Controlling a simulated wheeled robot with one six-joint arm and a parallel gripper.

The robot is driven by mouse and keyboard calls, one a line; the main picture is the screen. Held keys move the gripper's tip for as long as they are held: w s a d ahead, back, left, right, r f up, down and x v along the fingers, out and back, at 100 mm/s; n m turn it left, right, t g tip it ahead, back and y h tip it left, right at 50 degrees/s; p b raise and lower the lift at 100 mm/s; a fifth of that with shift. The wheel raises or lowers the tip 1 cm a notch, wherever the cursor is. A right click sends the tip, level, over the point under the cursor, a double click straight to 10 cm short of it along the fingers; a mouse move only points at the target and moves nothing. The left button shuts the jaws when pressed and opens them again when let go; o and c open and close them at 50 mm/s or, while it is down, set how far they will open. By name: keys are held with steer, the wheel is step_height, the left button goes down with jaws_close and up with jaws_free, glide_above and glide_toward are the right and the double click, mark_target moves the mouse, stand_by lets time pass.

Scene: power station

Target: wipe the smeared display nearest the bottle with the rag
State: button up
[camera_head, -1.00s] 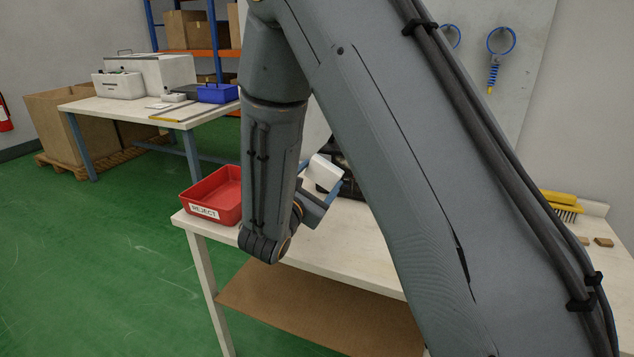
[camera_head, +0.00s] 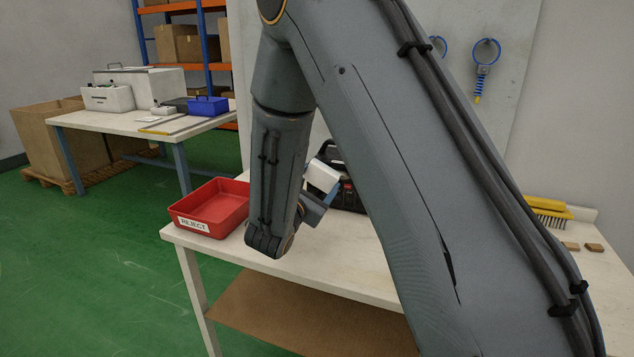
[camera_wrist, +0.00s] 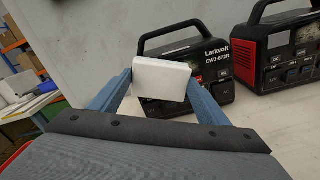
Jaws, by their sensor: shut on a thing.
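My gripper (camera_wrist: 161,88) is shut on a white, folded-looking pad, the rag (camera_wrist: 161,79), held between its two blue fingers. The rag also shows in the head view (camera_head: 322,176) beside my arm. Behind it stands a black power station (camera_wrist: 215,62) marked Larkvolt; the rag hides part of its front, including any display there. A red and black power station (camera_wrist: 277,62) stands to its right, cut off by the picture's edge. The rag appears apart from both units. No bottle is visible.
A red REJECT tray (camera_head: 208,208) sits on the left end of the pale workbench (camera_head: 330,258). A yellow brush (camera_head: 548,211) and small brown blocks (camera_head: 594,247) lie at the right. A second table (camera_head: 125,122) stands behind. Green floor is clear at the left.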

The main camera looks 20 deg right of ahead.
mark_target(334, 180)
steer(key=shift+b+x, duration=0.3)
steer(key=shift+x, duration=0.7)
stand_by(0.4)
steer(key=shift+s+d, duration=1.2)
steer(key=shift+d, duration=0.25)
steer(key=shift+w+a+b, duration=0.75)
steer(key=shift+w+a, duration=0.5)
steer(key=shift+a, duration=0.25)
steer(key=shift+p+v, duration=0.4)
steer(key=shift+v, duration=2.6)
steer(key=shift+s, duration=0.15)
